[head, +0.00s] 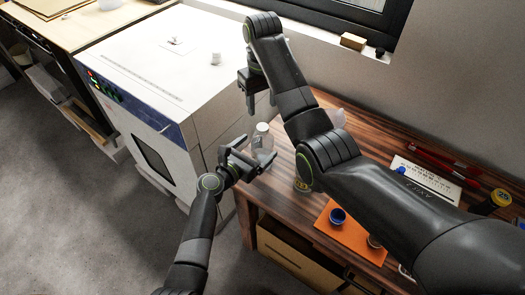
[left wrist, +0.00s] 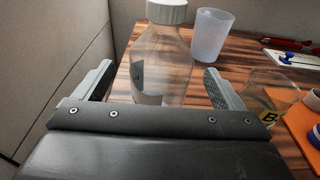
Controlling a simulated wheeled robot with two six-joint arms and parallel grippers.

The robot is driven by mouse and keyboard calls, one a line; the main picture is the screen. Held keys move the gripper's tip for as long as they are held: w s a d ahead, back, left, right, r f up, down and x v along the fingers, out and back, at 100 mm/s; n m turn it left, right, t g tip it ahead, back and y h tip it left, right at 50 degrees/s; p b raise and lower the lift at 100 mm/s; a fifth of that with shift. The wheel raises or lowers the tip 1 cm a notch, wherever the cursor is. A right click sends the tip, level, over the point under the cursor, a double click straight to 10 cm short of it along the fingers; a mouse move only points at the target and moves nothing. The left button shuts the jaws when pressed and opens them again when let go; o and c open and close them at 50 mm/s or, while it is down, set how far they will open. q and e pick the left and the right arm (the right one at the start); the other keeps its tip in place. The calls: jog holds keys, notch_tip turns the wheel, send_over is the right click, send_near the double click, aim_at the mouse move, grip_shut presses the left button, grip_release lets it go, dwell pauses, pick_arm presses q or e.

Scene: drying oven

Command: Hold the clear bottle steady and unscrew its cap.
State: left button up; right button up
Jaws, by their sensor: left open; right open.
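The clear bottle (head: 263,146) stands upright on the wooden table beside the white oven. Its white ribbed cap (head: 262,127) is on. My left gripper (head: 243,156) is open and low at the bottle's near side. In the left wrist view the clear bottle (left wrist: 162,62) stands between the lines of the two spread fingers, with a gap on each side, and its white cap (left wrist: 167,11) shows at the top edge. My right gripper (head: 262,100) is open and empty, pointing down above the bottle and apart from the cap.
The white oven (head: 150,70) stands close on the left. A frosted cup (left wrist: 210,33) is behind the bottle, right. A glass vessel with a yellow label (left wrist: 272,95) is farther right. An orange mat (head: 350,238) holds a blue cup (head: 337,215). My right arm hides part of the table.

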pick_arm(q)
jog(key=shift+x, duration=1.9)
jog(key=shift+c, duration=0.3)
